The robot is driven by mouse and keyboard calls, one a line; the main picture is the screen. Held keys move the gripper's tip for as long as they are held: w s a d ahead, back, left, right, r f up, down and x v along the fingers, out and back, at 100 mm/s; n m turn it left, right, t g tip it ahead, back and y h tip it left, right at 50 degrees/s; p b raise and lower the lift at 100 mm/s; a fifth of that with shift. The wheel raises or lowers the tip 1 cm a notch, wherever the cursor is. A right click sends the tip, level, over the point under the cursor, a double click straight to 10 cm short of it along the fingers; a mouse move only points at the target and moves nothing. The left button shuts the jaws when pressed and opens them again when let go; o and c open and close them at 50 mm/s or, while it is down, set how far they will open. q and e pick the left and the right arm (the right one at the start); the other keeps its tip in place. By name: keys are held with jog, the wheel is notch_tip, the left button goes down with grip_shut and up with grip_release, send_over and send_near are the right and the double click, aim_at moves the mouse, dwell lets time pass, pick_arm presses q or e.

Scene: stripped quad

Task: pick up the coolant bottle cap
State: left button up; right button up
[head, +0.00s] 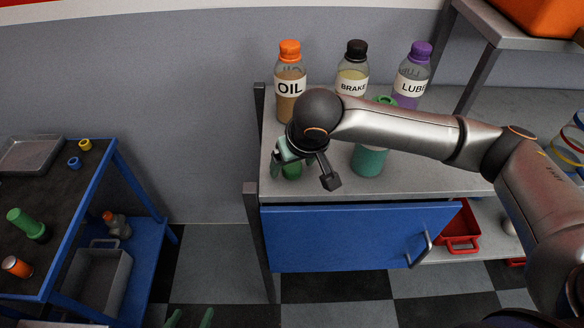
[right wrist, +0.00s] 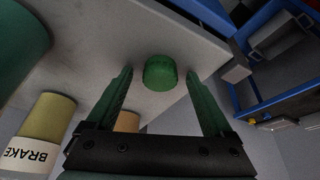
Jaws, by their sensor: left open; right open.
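The coolant bottle cap, a small green cylinder (right wrist: 160,72), sits on the grey worktop near its edge. In the right wrist view it lies between and slightly beyond the fingertips of my open right gripper (right wrist: 159,76), with gaps either side. In the head view the cap (head: 292,171) is partly hidden by that gripper (head: 287,162). A teal-green bottle (head: 369,160), likely the coolant, stands to its right, partly covered by my right arm. A green part shows above the arm. My left gripper (head: 190,319) is open at the bottom edge, only its green fingertips showing.
Bottles marked OIL (head: 290,88), BRAKE (head: 352,78) and LUBE (head: 411,82) stand behind my right arm. A blue drawer front (head: 350,237) is below the worktop (head: 325,188). A blue-framed cart (head: 135,175) stands left, with open floor between.

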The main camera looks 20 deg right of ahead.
jog(key=shift+c, duration=0.3)
grip_shut()
dwell(0.4)
